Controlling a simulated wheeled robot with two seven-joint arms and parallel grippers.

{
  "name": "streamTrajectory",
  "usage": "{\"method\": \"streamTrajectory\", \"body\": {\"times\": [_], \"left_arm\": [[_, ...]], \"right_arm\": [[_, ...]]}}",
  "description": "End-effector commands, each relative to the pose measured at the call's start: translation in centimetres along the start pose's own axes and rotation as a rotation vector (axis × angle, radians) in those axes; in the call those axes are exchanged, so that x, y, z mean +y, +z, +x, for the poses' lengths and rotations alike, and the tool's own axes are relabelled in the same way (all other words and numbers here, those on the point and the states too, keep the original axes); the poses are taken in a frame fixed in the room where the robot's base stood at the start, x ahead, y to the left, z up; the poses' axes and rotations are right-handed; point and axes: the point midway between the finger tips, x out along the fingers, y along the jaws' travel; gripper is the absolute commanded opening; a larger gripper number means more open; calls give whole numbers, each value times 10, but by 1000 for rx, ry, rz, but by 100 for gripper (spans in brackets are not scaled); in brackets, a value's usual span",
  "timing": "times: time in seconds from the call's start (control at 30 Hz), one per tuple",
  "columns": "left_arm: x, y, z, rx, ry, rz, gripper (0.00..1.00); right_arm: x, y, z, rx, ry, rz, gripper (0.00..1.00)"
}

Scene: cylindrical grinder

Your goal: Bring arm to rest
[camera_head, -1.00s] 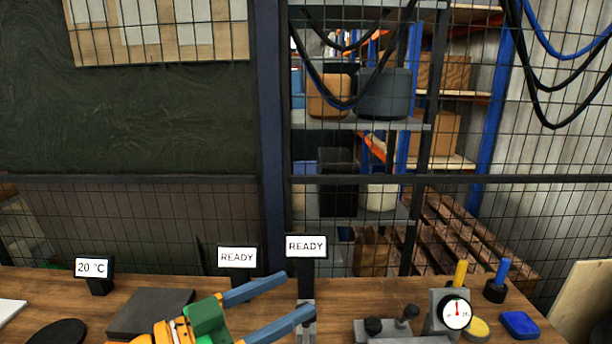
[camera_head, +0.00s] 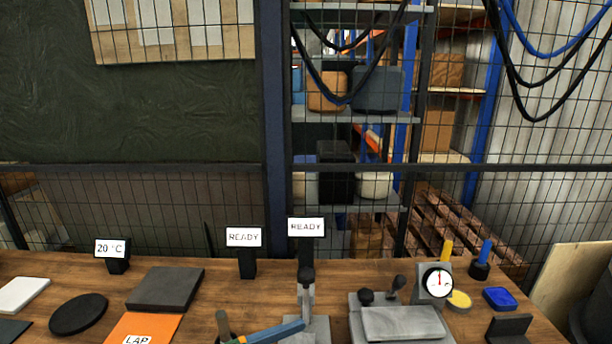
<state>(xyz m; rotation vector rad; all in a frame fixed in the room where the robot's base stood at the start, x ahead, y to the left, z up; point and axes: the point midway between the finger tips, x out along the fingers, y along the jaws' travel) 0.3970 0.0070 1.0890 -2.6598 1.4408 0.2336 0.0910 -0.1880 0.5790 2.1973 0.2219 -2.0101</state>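My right gripper is not in view.
The bench (camera_head: 225,290) holds a dark plate (camera_head: 166,288), a black disc (camera_head: 78,314), an orange LAP mat (camera_head: 145,328), a small stand (camera_head: 307,300), a grey fixture (camera_head: 402,322) and a dial gauge (camera_head: 437,283). Signs (camera_head: 306,227) stand along the back. Mesh fencing (camera_head: 130,205) rises behind.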

Motion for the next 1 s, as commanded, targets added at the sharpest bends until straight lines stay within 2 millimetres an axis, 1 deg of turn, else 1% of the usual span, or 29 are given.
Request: {"method": "streamTrajectory", "body": {"times": [0.1,0.17,0.23,0.27,0.37,0.4,0.47,0.5,0.57,0.6,0.67,0.7,0.77,0.8,0.87,0.9,0.97,1.0], "left_arm": [[9,30,3,-77,-33,-21,79],[11,49,2,-129,-69,-37,79],[11,74,-2,-201,-124,-68,79],[10,86,-5,-237,-153,-86,79],[8,131,-25,-384,-269,-171,79],[8,152,-38,-454,-321,-214,79],[10,180,-59,-561,-395,-280,79],[13,198,-74,-631,-440,-323,79],[20,222,-98,-734,-501,-388,79],[26,236,-114,-800,-539,-429,79],[37,255,-139,-898,-589,-489,79],[45,266,-155,-960,-620,-528,79],[58,279,-179,-1053,-664,-587,79],[56,302,-172,-1061,-657,-584,79],[54,331,-163,-1072,-649,-585,79],[54,349,-159,-1081,-644,-588,79],[56,378,-154,-1093,-636,-592,79],[58,399,-151,-1101,-631,-594,79]], "right_arm": [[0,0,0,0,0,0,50],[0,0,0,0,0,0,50],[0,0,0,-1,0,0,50],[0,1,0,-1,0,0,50],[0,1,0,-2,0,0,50],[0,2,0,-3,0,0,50],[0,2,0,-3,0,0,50],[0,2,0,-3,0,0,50],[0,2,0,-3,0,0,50],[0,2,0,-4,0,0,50],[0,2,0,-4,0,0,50],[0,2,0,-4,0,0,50],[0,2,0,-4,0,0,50],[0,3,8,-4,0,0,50],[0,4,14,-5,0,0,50],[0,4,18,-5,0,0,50],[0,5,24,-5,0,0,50],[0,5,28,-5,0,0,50]]}}
